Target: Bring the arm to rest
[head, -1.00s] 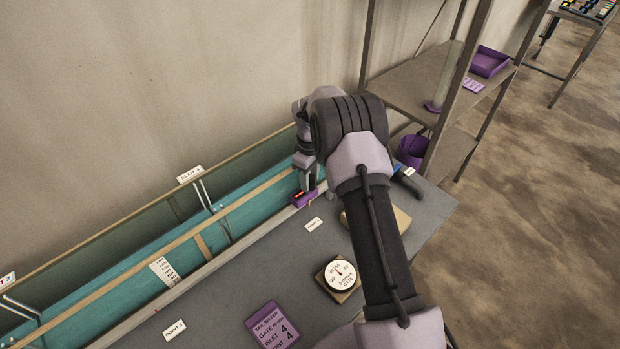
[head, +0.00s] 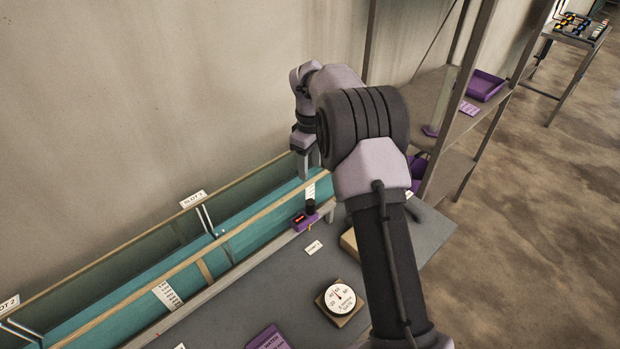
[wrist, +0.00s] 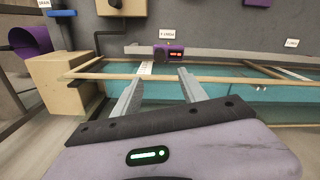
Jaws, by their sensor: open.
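My gripper (wrist: 157,88) is open and empty in the wrist view, its two pale fingers apart over the water channel. In the head view my gripper (head: 308,168) hangs over the far end of the teal channel (head: 239,238), partly hidden by my wrist. A small purple device with a red display (head: 305,218) sits on the channel's near rail, below and apart from the fingers. The same purple device (wrist: 168,54) shows beyond the fingertips in the wrist view.
A round dial gauge (head: 339,298) and a purple sign (head: 268,339) are on the grey bench (head: 290,278). A shelf rack (head: 440,98) with a purple tray (head: 485,86) stands to the right. A wall rises behind the channel. Open floor lies at the right.

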